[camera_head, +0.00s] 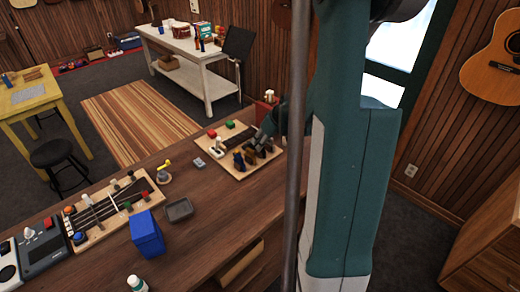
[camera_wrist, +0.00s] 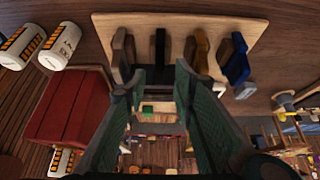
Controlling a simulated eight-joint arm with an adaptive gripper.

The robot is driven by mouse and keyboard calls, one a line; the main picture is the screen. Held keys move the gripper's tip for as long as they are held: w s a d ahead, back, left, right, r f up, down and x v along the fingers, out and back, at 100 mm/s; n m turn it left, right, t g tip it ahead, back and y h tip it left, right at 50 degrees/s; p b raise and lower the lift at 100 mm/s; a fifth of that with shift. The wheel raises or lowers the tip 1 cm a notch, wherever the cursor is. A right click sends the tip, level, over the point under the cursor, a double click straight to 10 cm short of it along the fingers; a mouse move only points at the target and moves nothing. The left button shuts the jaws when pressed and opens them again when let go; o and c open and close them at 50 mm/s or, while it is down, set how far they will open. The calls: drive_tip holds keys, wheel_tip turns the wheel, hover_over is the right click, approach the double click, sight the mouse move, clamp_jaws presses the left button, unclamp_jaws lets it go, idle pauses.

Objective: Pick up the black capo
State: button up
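The black capo (camera_wrist: 160,46) stands upright in a row of capos on a light wooden board (camera_wrist: 105,24) in the wrist view. My gripper (camera_wrist: 158,82) is open, its two green fingers spread apart with the black capo ahead of the gap between them. Nothing is seen held. A brown capo (camera_wrist: 123,52) stands to its left; a yellow-brown capo (camera_wrist: 201,50) and a blue capo (camera_wrist: 236,62) stand to its right. In the head view my gripper (camera_head: 262,140) is low over the capos on the board (camera_head: 232,173); which is black is hard to tell there.
In the head view a blue box (camera_head: 147,236), a grey tray (camera_head: 179,209) and a second board (camera_head: 101,228) share the wooden counter.

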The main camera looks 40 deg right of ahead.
drive_tip(key=shift+x, duration=1.35)
clamp_jaws()
